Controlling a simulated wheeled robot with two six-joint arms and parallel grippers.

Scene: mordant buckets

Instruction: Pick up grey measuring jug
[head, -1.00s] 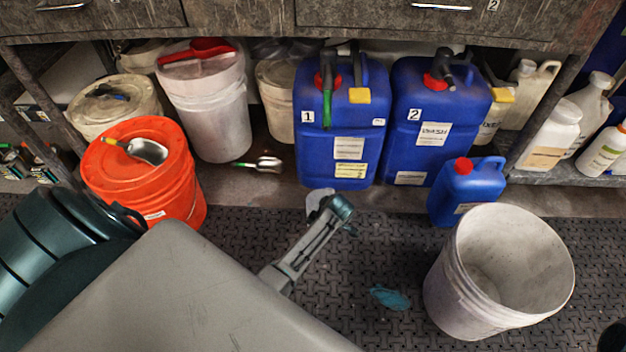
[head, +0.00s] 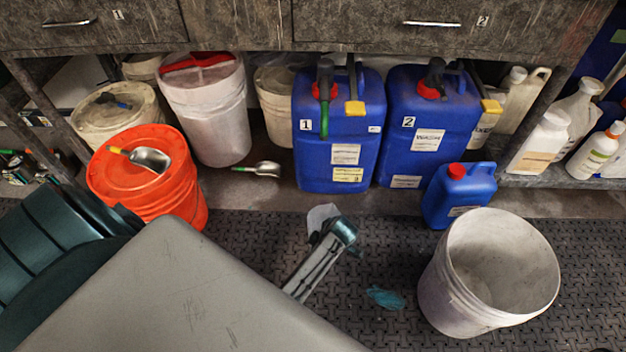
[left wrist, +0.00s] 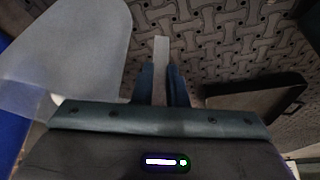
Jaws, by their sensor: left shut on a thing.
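The grey measuring jug (head: 320,216) is a pale, translucent shape just behind my left gripper (head: 343,231) in the head view, above the dark mat. Most of it is hidden there by the gripper. In the left wrist view the jug (left wrist: 82,50) fills the upper left as a large pale body. Its light grey handle strip (left wrist: 161,58) stands between the two dark fingers of my left gripper (left wrist: 163,84), which are shut on it. I cannot tell how far the jug is above the floor. My right gripper is not in view.
A white bucket (head: 450,288) stands at the right on the patterned mat (head: 260,240). A small blue canister (head: 458,198) is behind it. A blue glove (head: 385,297) lies on the mat. An orange bucket (head: 150,185) and large blue canisters (head: 338,160) line the back.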

